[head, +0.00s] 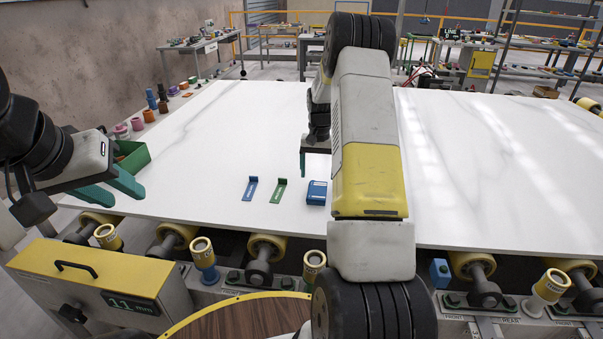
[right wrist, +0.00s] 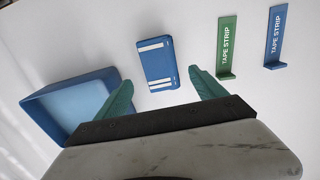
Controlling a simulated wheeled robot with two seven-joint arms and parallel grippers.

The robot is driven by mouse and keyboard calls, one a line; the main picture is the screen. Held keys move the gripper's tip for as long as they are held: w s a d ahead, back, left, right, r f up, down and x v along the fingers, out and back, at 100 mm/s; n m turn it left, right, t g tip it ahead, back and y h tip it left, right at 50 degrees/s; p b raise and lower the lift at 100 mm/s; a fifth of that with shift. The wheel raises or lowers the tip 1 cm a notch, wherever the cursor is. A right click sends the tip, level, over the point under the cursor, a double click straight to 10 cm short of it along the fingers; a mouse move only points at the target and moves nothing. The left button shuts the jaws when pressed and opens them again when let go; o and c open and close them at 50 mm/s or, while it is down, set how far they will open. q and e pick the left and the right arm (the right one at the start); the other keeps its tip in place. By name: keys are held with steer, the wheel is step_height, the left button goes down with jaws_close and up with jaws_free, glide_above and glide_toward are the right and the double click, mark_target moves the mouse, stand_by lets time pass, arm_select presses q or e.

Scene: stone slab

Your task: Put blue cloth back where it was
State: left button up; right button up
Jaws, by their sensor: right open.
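The blue cloth (right wrist: 157,63) looks like a flat folded pad with white stripes, lying on the white slab (head: 220,130). In the head view the cloth (head: 316,193) is beside my right arm. My right gripper (right wrist: 160,80) is open, its teal fingertips spread just short of the cloth's near end, with nothing between them. In the head view the right gripper (head: 311,165) is partly hidden by my arm. A blue open tray (right wrist: 60,110) sits left of the cloth in the wrist view; my arm hides it in the head view. My left gripper (head: 116,190) is open and empty over the slab's left edge.
A green tape strip (head: 278,190) and a blue tape strip (head: 250,188) lie left of the cloth. A green bin (head: 133,157) and several small coloured pots stand at the slab's left edge. Rollers line the front edge. The slab's right side is clear.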

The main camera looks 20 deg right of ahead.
step_height(320, 180, up, 5)
step_height(320, 180, up, 10)
steer(key=n+t, duration=0.1)
glide_above(317, 189)
steer(key=s+a, duration=0.4)
steer(key=s+a+r+n+t, duration=0.2)
steer(key=s+a+r, duration=0.4)
steer(key=s+r, duration=0.3)
steer(key=s+a+r+n+t+y, duration=0.1)
steer(key=s+a, duration=0.2)
steer(key=s, duration=0.7)
steer(key=s+a+r+n+t+y, duration=0.1)
steer(key=s+a, duration=0.3)
steer(key=s, duration=0.6)
steer(key=shift+a+n+t, duration=0.2)
steer(key=shift+n+t, duration=0.2)
steer(key=shift+t, duration=0.2)
steer(key=shift+d+r, duration=0.1)
steer(key=shift+r, duration=0.05)
